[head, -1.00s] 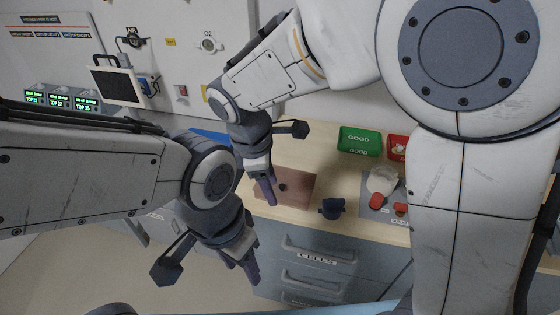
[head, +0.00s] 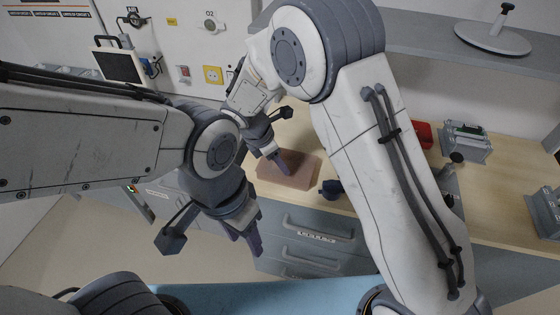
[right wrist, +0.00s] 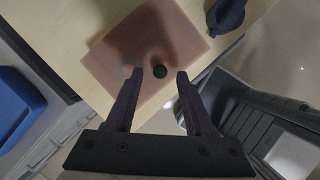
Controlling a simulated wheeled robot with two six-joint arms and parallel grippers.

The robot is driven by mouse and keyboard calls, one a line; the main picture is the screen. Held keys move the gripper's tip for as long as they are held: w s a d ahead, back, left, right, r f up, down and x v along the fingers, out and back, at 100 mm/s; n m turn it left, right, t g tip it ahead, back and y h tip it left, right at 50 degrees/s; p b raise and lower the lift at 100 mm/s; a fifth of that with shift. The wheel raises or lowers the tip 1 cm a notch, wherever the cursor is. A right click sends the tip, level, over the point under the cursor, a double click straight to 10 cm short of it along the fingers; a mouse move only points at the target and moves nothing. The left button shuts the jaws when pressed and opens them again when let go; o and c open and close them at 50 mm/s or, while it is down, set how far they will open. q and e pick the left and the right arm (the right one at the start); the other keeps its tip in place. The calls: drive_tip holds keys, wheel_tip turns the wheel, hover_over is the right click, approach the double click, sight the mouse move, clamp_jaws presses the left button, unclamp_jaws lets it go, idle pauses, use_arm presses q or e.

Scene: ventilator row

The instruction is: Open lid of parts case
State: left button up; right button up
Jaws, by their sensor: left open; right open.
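The parts case (head: 302,174), a flat brownish see-through box, lies on the wooden counter (head: 333,170). In the right wrist view the case (right wrist: 118,62) has a small round dark knob (right wrist: 160,71) near one edge of its lid. The lid looks shut. My right gripper (head: 284,166) points down at the case; in the right wrist view its two open fingers lie on either side of the knob, with gaps. I cannot tell their height over the lid. My left gripper (head: 254,243) is open and empty, in front of the drawers, away from the case.
A dark blue cup-like object (head: 331,188) stands just right of the case. Grey drawers (head: 315,232) are below the counter. A red bin (head: 423,134) and a grey device (head: 465,142) stand farther right. A blue object (right wrist: 14,105) shows at the wrist view's left.

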drive_tip(key=shift+d+f, duration=0.15)
drive_tip(key=shift+f, duration=0.25)
clamp_jaws()
idle(1.2)
